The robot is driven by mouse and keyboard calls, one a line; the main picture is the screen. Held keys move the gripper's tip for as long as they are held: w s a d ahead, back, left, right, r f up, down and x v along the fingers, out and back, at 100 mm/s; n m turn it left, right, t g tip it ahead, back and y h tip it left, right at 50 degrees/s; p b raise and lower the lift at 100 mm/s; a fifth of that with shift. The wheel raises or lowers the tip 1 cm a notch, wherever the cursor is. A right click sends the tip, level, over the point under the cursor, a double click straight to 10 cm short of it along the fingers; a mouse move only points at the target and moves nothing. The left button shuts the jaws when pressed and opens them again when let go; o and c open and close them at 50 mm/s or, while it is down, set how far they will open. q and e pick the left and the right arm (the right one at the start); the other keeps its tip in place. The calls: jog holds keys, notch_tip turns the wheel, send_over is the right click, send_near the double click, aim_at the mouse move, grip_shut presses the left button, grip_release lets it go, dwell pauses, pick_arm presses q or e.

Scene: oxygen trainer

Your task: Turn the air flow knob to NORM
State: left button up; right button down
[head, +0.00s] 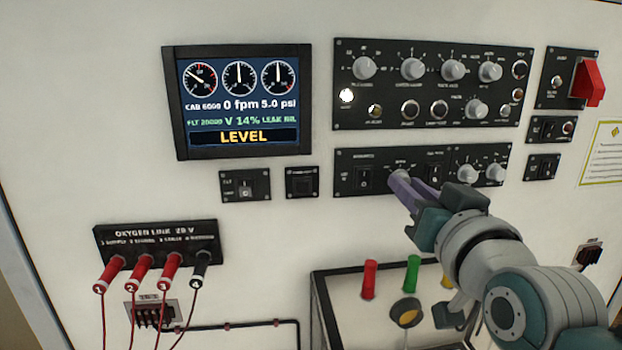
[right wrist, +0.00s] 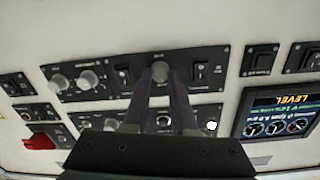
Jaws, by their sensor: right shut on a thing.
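My right gripper (head: 398,182) reaches the lower black control panel (head: 345,158) from the lower right. Its two purple fingers are shut on a grey knob, which shows between the fingertips in the right wrist view (right wrist: 160,71). This knob sits between two black rocker switches, one on the left (head: 365,178) and one on the right (head: 433,174). In the head view the fingers hide most of the knob, and I cannot tell where its pointer stands. The small print around it is too blurred to read surely. My left gripper is not in view.
Two more grey knobs (head: 467,173) (head: 495,172) sit right on the same panel. A larger knob panel (head: 435,128) is above. A screen (head: 238,101) shows LEVEL. A red switch guard (head: 588,84) projects at upper right. Red and black plugs (head: 145,266) project at lower left.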

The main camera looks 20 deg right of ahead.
jog(key=shift+f+m+p, duration=0.1)
jog(key=shift+m+p, duration=0.25)
jog(key=shift+m, duration=1.75)
jog(key=c, duration=0.7)
grip_release()
jog(key=p+v, duration=0.4)
jog(key=v, duration=0.5)
jog(key=shift+s, duration=0.4)
